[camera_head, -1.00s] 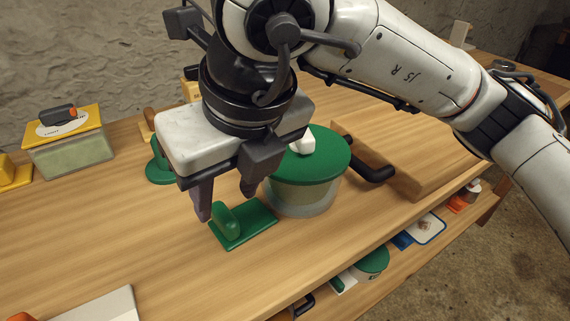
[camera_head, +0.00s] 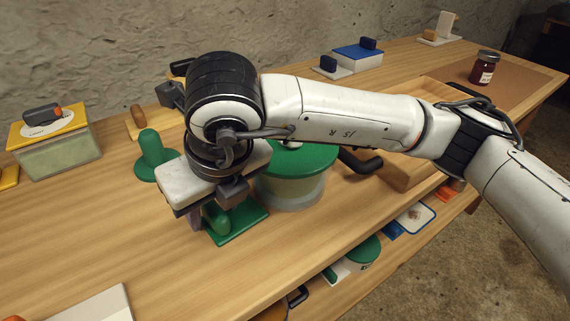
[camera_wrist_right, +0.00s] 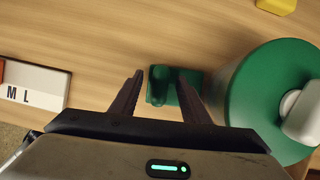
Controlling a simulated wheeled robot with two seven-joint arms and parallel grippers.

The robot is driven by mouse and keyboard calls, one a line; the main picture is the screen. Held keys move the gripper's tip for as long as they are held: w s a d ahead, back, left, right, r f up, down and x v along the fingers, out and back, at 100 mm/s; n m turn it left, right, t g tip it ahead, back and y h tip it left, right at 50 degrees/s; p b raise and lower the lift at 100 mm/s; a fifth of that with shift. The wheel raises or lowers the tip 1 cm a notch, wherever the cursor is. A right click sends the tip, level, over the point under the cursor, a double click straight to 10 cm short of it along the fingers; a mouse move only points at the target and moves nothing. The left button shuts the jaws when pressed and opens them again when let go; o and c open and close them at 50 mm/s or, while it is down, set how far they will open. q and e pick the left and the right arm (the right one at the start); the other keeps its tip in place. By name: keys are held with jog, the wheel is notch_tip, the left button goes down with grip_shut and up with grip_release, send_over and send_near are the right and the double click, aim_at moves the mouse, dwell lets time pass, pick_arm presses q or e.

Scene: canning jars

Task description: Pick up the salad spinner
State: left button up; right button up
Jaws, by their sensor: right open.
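The salad spinner, taken to be the round tub with a green lid (camera_head: 308,158), stands on the wooden table in the head view. My right forearm partly covers its top. In the right wrist view, its lid (camera_wrist_right: 255,95) with a white knob is at the right. My right gripper (camera_head: 212,214) is open, low beside the tub's left side. Its fingers are above or around the grip of a small green block (camera_head: 240,222), which also shows between the fingertips in the right wrist view (camera_wrist_right: 158,84). I cannot tell whether they touch it. My left gripper is not in view.
A green knobbed piece (camera_head: 152,155) stands behind the gripper. A yellow-lidded box (camera_head: 58,150) is at the far left. A white board (camera_head: 100,305) lies at the front left. A jar (camera_head: 485,68) stands at the back right. Open tabletop lies left of the gripper.

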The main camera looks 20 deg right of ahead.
grip_shut()
jog(key=shift+r, duration=0.1)
jog(key=shift+r, duration=0.1)
